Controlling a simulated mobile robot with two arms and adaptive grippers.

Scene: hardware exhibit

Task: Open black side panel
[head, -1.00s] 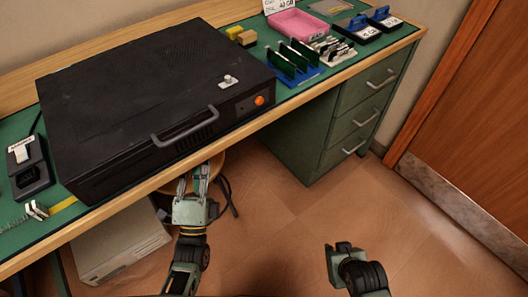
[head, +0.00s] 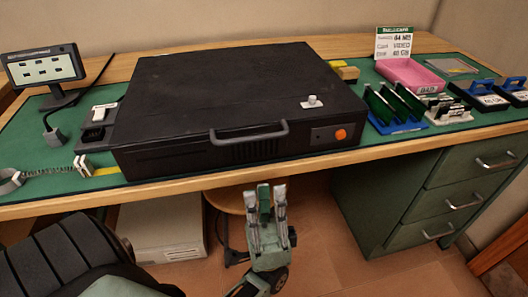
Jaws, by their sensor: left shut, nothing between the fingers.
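The black computer case (head: 235,95) lies flat on the green-topped bench. Its black panel, with a grey handle (head: 249,133) along the front edge, looks closed. A small silver latch or knob (head: 312,101) is on the top at the right, and an orange round button (head: 341,134) is on the front. My left gripper (head: 265,202) is below the bench's front edge, under the handle in the picture and apart from the case. It is shut and holds nothing. My right gripper is not in view.
The wooden bench edge (head: 190,186) runs between my left gripper and the case. A small monitor (head: 43,66) stands left; a pink tray (head: 408,76) and green boards (head: 393,105) stand right. A stool (head: 222,199) and beige box (head: 160,232) are below. Drawers (head: 440,200) stand right.

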